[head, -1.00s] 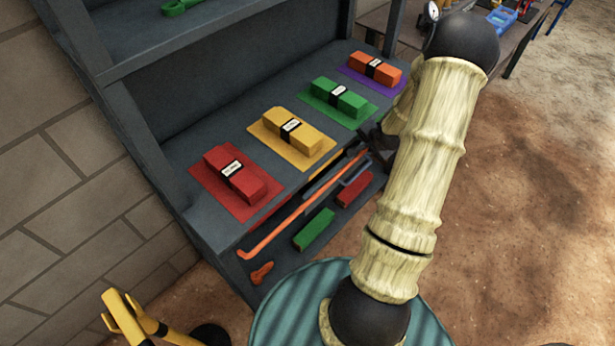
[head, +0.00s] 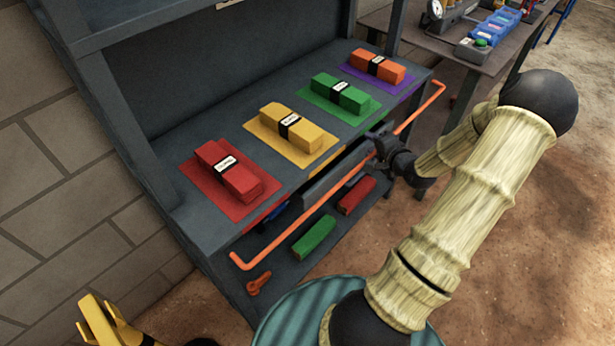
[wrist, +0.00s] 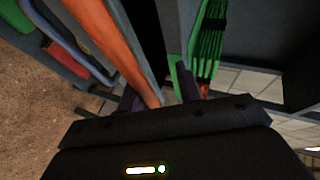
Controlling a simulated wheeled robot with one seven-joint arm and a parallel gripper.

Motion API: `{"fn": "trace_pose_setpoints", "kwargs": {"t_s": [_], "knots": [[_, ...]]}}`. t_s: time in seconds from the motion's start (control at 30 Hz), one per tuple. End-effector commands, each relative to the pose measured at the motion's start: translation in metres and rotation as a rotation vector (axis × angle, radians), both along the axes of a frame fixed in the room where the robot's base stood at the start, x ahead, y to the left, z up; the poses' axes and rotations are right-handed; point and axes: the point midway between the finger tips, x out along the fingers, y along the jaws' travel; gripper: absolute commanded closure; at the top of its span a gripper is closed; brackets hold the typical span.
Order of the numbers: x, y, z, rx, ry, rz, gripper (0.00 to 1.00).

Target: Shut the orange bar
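The orange bar (head: 305,206) is long and thin, with a bent near-left end. In the head view it runs diagonally along the front of the grey shelf unit, below the top shelf's edge. My gripper (head: 380,140) is at the bar's right half, in front of the shelf. In the wrist view the bar (wrist: 105,45) comes down from the top left to my gripper (wrist: 160,95). Its visible lower end lies beside the left finger. The two dark fingers show a gap between them, but the gripper body hides their grip.
Red (head: 230,172), yellow (head: 290,127), green (head: 340,93) and orange (head: 377,67) blocks lie on coloured mats on the shelf (head: 205,220). Green (head: 314,237) and red (head: 357,195) pieces are below the bar. A side table (head: 425,38) stands at the upper right. Open dirt lies right.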

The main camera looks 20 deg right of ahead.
Motion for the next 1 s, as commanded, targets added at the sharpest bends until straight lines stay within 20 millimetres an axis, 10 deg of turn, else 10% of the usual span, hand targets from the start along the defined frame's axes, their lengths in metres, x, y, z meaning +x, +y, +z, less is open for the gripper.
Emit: {"fn": "trace_pose_setpoints", "kwargs": {"t_s": [1.0], "knots": [[0.001, 0.0, -0.018, 0.15, -0.366, 0.0, 0.66]]}}
